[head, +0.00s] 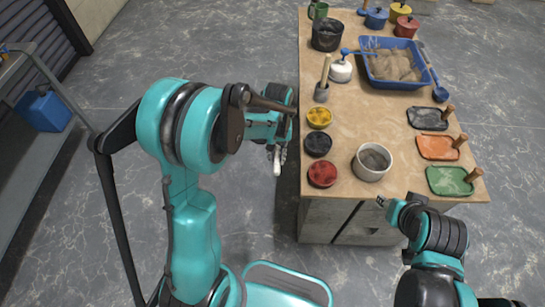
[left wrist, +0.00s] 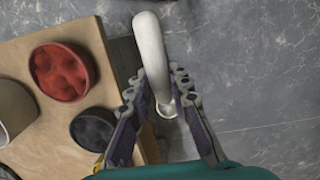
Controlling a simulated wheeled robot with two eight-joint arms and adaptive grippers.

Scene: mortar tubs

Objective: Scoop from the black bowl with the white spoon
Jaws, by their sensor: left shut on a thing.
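The white spoon (head: 277,165) is held in my left gripper (head: 277,148), off the left side of the table and above the floor. In the left wrist view its thick white handle (left wrist: 152,50) rises between the two fingers (left wrist: 165,100), with a small part of it showing below them. The black bowl (head: 318,155), with dark contents, sits near the table's left edge, to the right of the gripper. It also shows in the left wrist view (left wrist: 75,128), partly behind a finger. My right gripper (head: 384,202) is by the table's front edge; its fingers are too small to read.
A yellow bowl (head: 319,126) and a red bowl (head: 322,185) flank the black bowl. A white tub (head: 370,176) stands to the right. A holder with an upright handle (head: 321,95), a blue tray (head: 372,80) and a black bucket (head: 327,48) stand farther back.

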